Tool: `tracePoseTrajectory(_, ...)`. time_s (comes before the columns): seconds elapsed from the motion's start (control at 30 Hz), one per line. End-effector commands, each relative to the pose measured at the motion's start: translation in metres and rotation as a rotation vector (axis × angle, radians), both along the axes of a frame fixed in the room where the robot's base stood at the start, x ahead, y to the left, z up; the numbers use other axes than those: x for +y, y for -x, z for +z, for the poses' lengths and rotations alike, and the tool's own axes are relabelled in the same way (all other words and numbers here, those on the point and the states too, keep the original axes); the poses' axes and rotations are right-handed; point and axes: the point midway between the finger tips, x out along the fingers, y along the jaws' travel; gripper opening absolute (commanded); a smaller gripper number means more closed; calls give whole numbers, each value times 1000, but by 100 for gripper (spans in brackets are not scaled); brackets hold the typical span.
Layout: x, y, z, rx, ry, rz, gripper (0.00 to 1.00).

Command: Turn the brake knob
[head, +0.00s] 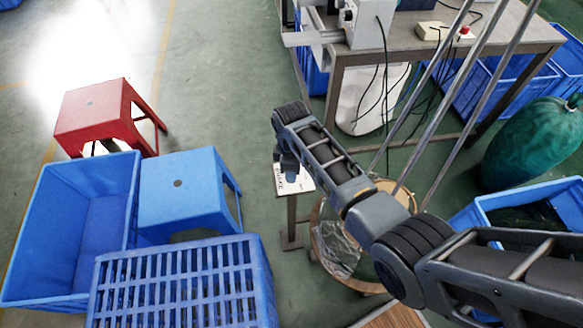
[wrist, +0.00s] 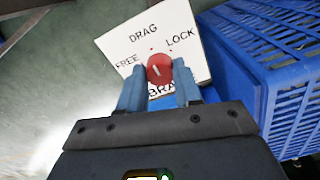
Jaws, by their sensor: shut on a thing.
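The brake knob (wrist: 158,69) is a red round knob with a white pointer line, on a white panel (wrist: 190,50) in the wrist view. The panel is lettered FREE, DRAG, LOCK and BRAKE, the last partly covered. The pointer stands near upright in the picture, tilted slightly left, toward DRAG. My gripper (wrist: 159,85) has its two blue fingers on either side of the knob, shut on it. In the head view the white panel (head: 296,182) sits on a post below my gripper (head: 286,165); the knob is hidden there.
A blue slatted crate (head: 180,285), a blue stool (head: 185,185), a blue bin (head: 60,235) and a red stool (head: 100,110) stand left of the panel. A metal workbench (head: 400,50) stands behind. A round drum (head: 335,245) is close on the right.

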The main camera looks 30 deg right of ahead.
Motion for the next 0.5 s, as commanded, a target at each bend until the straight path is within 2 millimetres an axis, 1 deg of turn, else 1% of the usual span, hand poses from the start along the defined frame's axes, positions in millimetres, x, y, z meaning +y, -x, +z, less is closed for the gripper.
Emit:
tracePoseTrajectory(0.37, -1, 0, 0, 2, 1, -4, 3)
tracePoseTrajectory(0.4, -1, 0, 0, 2, 1, -3, 36)
tracePoseTrajectory(0.5, -1, 0, 0, 1, 1, -3, 46)
